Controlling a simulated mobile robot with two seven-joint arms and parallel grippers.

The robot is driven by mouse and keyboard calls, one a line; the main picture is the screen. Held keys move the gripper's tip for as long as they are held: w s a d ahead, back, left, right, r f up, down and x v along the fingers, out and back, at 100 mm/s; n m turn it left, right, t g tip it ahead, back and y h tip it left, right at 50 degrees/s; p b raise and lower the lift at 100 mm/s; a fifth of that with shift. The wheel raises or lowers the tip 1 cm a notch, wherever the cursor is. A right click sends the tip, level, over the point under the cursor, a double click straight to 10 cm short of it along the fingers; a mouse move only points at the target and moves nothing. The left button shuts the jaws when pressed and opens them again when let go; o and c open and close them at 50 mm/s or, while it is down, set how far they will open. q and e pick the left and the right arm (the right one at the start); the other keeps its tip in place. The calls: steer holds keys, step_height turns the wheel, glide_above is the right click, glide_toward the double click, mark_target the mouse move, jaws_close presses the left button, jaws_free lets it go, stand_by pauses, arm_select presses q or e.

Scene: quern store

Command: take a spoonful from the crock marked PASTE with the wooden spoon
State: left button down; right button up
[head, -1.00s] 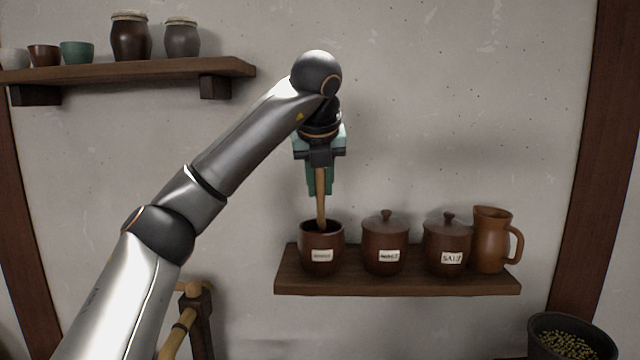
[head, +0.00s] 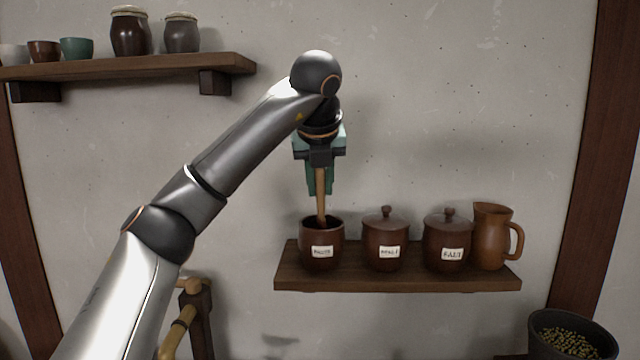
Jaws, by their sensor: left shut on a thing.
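The wooden spoon (head: 320,196) hangs nearly upright from my left gripper (head: 320,178), which is shut on its handle. Its lower end goes into the mouth of the open brown crock (head: 321,262) at the left of the right-hand shelf; the bowl of the spoon is hidden inside. This crock's white label is too blurred to read surely. What the crock holds cannot be seen. My right gripper is not in view.
On the same shelf (head: 400,279) stand a lidded crock (head: 385,235) with a blurred label, a lidded crock marked SALT (head: 446,235) and a brown jug (head: 491,240). A dark bowl of green grains (head: 572,320) is at lower right.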

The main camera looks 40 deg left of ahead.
arm_select(q)
steer(key=shift+r+p, duration=0.7)
steer(key=shift+r, duration=2.8)
steer(key=shift+f, duration=0.1)
